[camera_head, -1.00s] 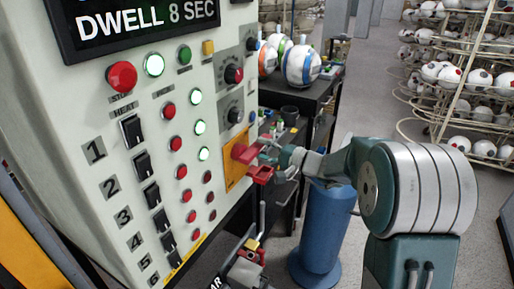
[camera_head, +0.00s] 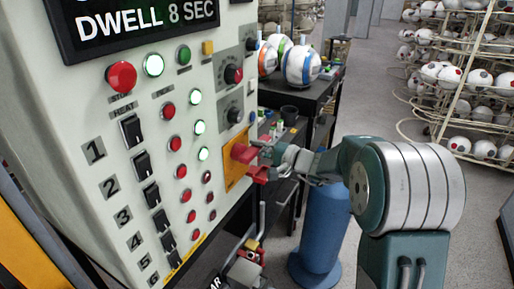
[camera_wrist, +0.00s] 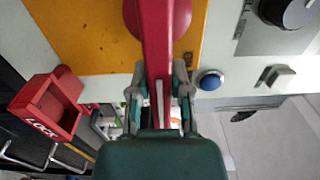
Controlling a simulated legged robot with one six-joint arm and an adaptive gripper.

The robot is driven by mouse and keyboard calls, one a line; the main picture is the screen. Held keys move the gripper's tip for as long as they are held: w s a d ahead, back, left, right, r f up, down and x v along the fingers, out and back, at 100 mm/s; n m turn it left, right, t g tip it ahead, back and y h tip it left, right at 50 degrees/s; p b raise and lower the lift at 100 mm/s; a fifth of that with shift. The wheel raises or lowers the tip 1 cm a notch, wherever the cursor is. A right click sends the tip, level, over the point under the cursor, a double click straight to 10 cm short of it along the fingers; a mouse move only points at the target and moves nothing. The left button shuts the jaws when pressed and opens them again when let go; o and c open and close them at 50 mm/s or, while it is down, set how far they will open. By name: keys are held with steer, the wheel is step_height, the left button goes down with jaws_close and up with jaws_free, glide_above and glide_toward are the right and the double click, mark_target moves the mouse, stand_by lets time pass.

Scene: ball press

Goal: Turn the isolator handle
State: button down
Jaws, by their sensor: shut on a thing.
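The red isolator handle (camera_head: 242,153) is on a yellow plate (camera_head: 235,172) at the right side of the press panel. In the wrist view the handle (camera_wrist: 157,50) runs down from its round hub at the top edge, between my fingers. My gripper (camera_wrist: 158,88) is shut on the handle, one finger on each side. In the head view my gripper (camera_head: 269,154) reaches the handle from the right and hides part of it. A red block marked LOCK (camera_wrist: 46,105) sits left of the handle in the wrist view, apart from my fingers.
A blue button (camera_wrist: 210,80) and a black knob (camera_wrist: 287,12) are right of the handle in the wrist view. A blue cylinder (camera_head: 320,225) stands below my arm. A dark bench (camera_head: 300,95) with balls is behind.

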steer(key=shift+f, duration=0.2)
steer(key=m, duration=0.1)
steer(key=f+m, duration=0.1)
steer(key=m, duration=0.2)
steer(key=shift+s+a+f+m, duration=0.2)
steer(key=shift+f+m, duration=0.1)
steer(key=shift+f, duration=0.1)
steer(key=shift+s+a+f+m, duration=0.35)
steer(key=shift+s+f+m, duration=0.15)
steer(key=shift+m, duration=1.7)
steer(key=shift+s+a+f+m, duration=0.4)
steer(key=shift+s+m, duration=0.25)
steer(key=shift+m, duration=1.55)
steer(key=shift+s+a+f+m, duration=0.3)
steer(key=shift+s+f+m, duration=0.2)
steer(key=shift+m, duration=1.7)
steer(key=shift+s, duration=0.1)
steer(key=c, duration=0.7)
jaws_free()
steer(key=shift+o, duration=0.7)
steer(key=shift+r, duration=0.15)
